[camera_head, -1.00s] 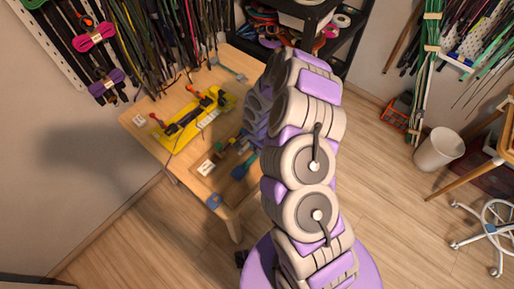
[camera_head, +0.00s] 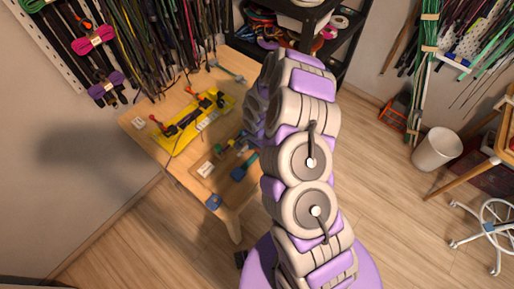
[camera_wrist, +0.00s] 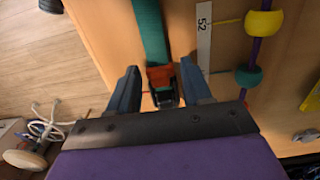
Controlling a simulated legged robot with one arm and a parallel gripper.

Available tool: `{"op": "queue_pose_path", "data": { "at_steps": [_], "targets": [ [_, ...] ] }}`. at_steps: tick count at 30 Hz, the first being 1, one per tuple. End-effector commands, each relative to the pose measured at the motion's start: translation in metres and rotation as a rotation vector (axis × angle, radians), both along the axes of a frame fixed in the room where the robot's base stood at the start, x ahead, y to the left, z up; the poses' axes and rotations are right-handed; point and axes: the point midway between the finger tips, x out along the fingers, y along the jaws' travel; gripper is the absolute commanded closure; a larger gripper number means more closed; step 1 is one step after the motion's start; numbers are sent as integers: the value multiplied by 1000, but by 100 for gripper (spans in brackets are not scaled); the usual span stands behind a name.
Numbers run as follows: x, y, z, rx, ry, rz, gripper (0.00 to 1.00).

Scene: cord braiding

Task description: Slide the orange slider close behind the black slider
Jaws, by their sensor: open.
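In the wrist view a teal strap (camera_wrist: 151,30) runs down between the fingers of my gripper (camera_wrist: 160,78). An orange slider (camera_wrist: 160,73) sits at the strap's lower end, between the two open fingers and apart from both. A black piece (camera_wrist: 166,97), seemingly the black slider, lies just below the orange slider, near the palm; I cannot tell the exact gap between them. In the head view the teal strap (camera_head: 244,166) lies on the wooden table, and my gripper is hidden behind my arm.
A label marked 52 (camera_wrist: 204,38) lies right of the strap. Beyond it a yellow bead (camera_wrist: 263,23) and a teal bead (camera_wrist: 249,75) sit on a purple cord. A yellow board (camera_head: 176,139) with red-ended parts lies further left on the table (camera_head: 185,172).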

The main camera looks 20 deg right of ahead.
Motion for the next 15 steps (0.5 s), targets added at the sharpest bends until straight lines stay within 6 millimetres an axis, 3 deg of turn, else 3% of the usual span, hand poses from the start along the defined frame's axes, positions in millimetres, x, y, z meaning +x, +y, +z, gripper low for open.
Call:
{"op": "queue_pose_path", "data": {
  "at_steps": [8,15],
  "targets": [
    [0,0,4,0,0,-1,51],
    [1,0,42,-2,-3,1,51]
  ]
}}
